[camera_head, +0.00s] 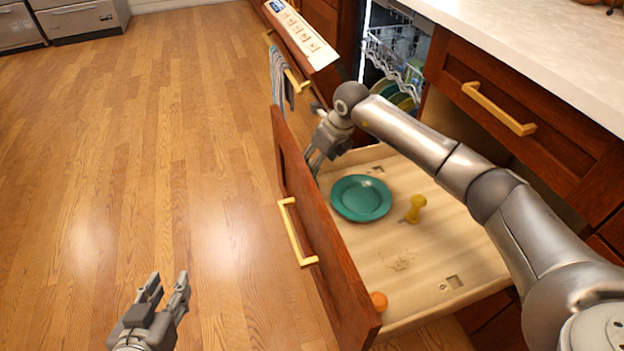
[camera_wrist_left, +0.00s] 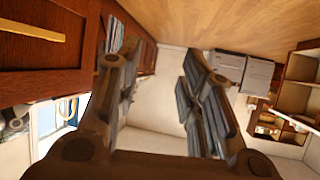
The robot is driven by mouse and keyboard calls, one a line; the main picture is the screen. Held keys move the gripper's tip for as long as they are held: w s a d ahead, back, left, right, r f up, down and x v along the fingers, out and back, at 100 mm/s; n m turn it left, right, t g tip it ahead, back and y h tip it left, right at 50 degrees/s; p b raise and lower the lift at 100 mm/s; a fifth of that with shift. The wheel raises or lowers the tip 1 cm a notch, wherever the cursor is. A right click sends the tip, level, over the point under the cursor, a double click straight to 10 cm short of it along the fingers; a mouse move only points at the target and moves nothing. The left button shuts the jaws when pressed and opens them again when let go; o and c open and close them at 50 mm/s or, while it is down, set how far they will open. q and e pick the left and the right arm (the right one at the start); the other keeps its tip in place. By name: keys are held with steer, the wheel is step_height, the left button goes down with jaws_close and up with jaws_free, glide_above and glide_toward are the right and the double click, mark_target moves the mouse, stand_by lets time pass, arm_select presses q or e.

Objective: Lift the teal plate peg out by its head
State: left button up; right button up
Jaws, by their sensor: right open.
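The open drawer (camera_head: 440,262) holds a round teal plate (camera_head: 361,198) lying flat. A yellow peg (camera_head: 415,209) with a wide head leans to the right of the plate. An orange peg (camera_head: 379,301) is at the near end by the drawer front. I cannot make out a teal peg; the far corner is partly hidden by my right gripper. My right gripper (camera_head: 317,158) is open, fingers pointing down at the far corner by the drawer front. My left gripper (camera_head: 168,291) is open and empty over the floor; its spread fingers show in the left wrist view (camera_wrist_left: 160,85).
The drawer front (camera_head: 315,225) with its gold handle (camera_head: 294,232) stands between my left gripper and the drawer's inside. Beyond is an open dishwasher with a rack (camera_head: 394,60) and a tilted door (camera_head: 303,33). Square slots are in the drawer bottom. The floor at left is clear.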

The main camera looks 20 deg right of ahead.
steer(key=b+x, duration=0.2)
steer(key=x, duration=0.3)
steer(key=shift+s+f, duration=0.15)
steer(key=shift+f, duration=0.15)
arm_select(q)
steer(key=w+d+r+t+h, duration=0.1)
steer(key=w+d+r+t, duration=0.1)
steer(key=r+t, duration=0.3)
step_height(320, 180, up, 3)
steer(key=shift+w+r+h, duration=0.15)
steer(key=shift+w+h, duration=0.15)
steer(key=shift+w, duration=0.2)
arm_select(e)
steer(key=c, duration=1)
steer(key=shift+c, duration=0.2)
